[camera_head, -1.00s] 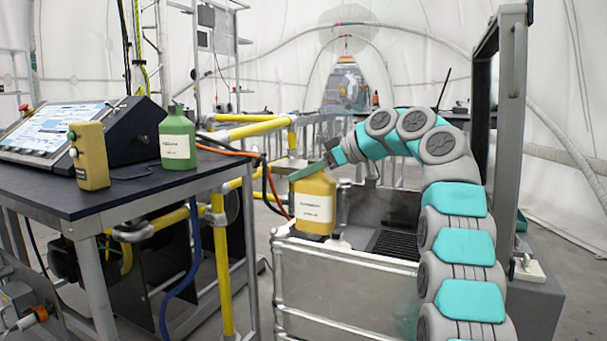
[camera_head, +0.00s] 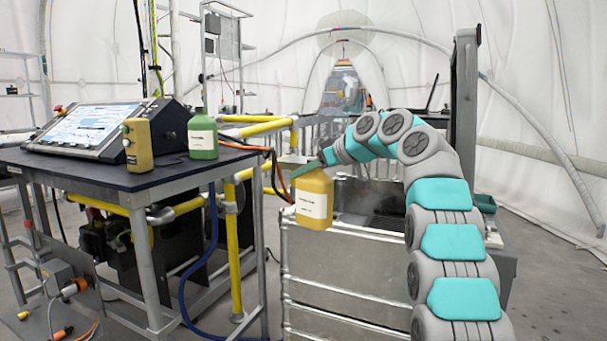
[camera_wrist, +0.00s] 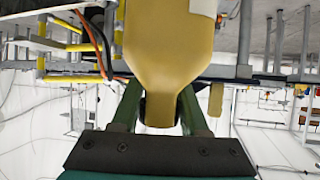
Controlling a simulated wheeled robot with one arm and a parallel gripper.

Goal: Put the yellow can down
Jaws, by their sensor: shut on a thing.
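The yellow can (camera_head: 314,199) has a white label and hangs upright from my gripper (camera_head: 310,168), in front of the metal case's upper left corner in the head view. In the wrist view the yellow can (camera_wrist: 168,45) fills the upper middle. My gripper (camera_wrist: 160,108) is shut on its narrow neck there, one green finger on each side. The can's underside is not clearly seen, and I cannot tell whether it touches the case.
A dark-topped table (camera_head: 105,174) stands at the left. The metal case (camera_head: 345,275) is below the can. Yellow rails (camera_head: 255,130) run behind the table.

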